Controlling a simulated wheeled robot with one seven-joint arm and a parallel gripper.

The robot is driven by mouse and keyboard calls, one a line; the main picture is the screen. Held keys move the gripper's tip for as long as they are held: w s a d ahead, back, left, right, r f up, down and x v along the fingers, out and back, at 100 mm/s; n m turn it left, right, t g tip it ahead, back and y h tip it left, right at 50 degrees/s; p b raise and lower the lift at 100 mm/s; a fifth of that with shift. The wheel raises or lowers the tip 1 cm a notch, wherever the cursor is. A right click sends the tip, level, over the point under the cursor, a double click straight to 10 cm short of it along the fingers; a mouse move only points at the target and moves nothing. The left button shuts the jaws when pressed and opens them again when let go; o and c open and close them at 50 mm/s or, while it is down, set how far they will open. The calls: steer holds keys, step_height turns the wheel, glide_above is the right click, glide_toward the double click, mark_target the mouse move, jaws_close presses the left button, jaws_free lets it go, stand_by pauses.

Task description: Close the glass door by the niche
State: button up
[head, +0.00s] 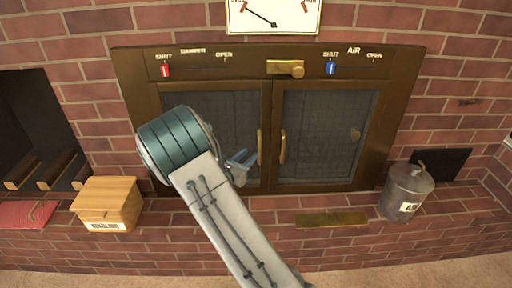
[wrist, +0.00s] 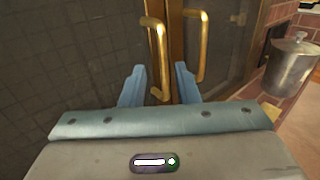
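The left glass door (head: 222,108), on the side of the niche (head: 32,120), has a dark pane in a bronze frame and a vertical brass handle (head: 260,147). It looks about flush with the frame; I cannot tell whether it stands slightly ajar. My gripper (head: 240,162) is in front of this door, just left of its handle in the head view. In the wrist view, my gripper (wrist: 159,84) has its blue fingers apart, and the lower end of the left handle (wrist: 157,45) shows between them. Contact cannot be told. My arm hides the door's lower left.
The right glass door (head: 325,135) has its own handle (head: 282,147) close by. A latch (head: 286,68) sits above both doors. A wooden box (head: 108,203) stands left on the brick ledge, a metal canister (head: 407,192) right. A brass plate (head: 331,220) lies in front.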

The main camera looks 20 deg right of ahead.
steer(key=v, duration=0.6)
steer(key=shift+a+p, duration=0.2)
steer(key=shift+p, duration=0.2)
steer(key=shift+s, duration=0.15)
steer(key=s+d+r+m+g+y+p, duration=0.2)
steer(key=s+d+r+m+g+p, duration=0.2)
steer(key=s+r+m+g+p, duration=0.25)
steer(key=s+d+r+m+g+y+p, duration=0.3)
steer(key=s+r+m+g+p, duration=0.15)
steer(key=s+r+m, duration=0.4)
steer(key=s+a+r+m+t+y+p, duration=0.2)
steer(key=s+a+r+m+y+p, duration=0.2)
steer(key=r, duration=0.5)
steer(key=s+a+r+m+t+y+p, duration=0.1)
steer(key=s+a+r+m+y+p, duration=0.4)
steer(key=s+r+p, duration=0.3)
steer(key=shift+s+a+r+m+t+y, duration=0.25)
steer(key=shift+r+m+t+y, duration=0.2)
steer(key=shift+r, duration=0.5)
